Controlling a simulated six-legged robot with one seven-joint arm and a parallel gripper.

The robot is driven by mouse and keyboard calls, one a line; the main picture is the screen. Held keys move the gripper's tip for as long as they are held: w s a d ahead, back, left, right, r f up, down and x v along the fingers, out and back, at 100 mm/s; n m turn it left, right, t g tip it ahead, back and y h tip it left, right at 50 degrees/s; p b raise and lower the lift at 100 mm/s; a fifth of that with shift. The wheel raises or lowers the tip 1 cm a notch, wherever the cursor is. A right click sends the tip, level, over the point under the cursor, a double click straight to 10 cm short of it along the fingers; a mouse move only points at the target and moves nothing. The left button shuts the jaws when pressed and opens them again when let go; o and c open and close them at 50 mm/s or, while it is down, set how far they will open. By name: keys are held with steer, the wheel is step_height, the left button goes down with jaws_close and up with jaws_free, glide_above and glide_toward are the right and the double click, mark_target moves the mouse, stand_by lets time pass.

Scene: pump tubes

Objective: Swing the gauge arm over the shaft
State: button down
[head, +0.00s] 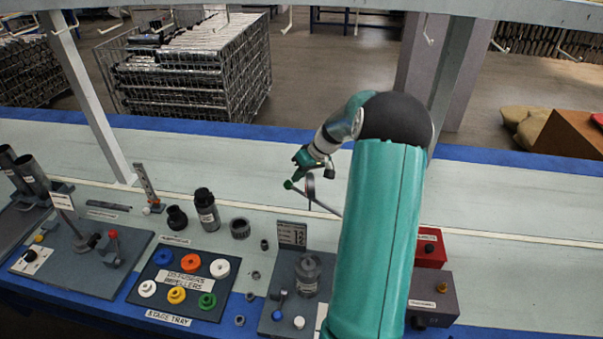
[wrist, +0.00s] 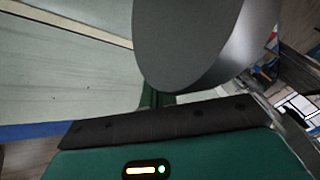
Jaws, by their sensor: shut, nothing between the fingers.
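The gauge arm (head: 325,207) is a thin grey rod with a green ball at its left end and a dark round disc on it. It stands out above the bench, left of my own teal arm, which hides its right end. In the wrist view a large grey disc (wrist: 190,40), which looks like the gauge, fills the top middle close to my fingers. My gripper (head: 299,163) is shut and empty, just above the green ball; I cannot tell if it touches. A grey base plate with a clear cylinder (head: 308,274) stands below. I cannot make out the shaft.
The stage tray (head: 145,291) with coloured rings lies to the left. Dark cylinders (head: 206,210) stand behind it. A red box (head: 430,248) and a grey box (head: 436,297) stand right of my arm. The bench behind the gauge is clear.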

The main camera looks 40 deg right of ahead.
steer(key=shift+a, duration=0.15)
steer(key=s+a+n+g+y, duration=0.2)
steer(key=s+a+n+g, duration=0.15)
steer(key=a+n, duration=0.7)
steer(key=s+a+n+g, duration=0.4)
steer(key=s+a+n, duration=0.1)
steer(key=s+a, duration=0.5)
steer(key=shift+s, duration=1.35)
steer(key=shift+s, duration=0.15)
steer(key=v, duration=1.4)
steer(key=shift+a+r+h, duration=0.15)
steer(key=shift+a+h, duration=0.15)
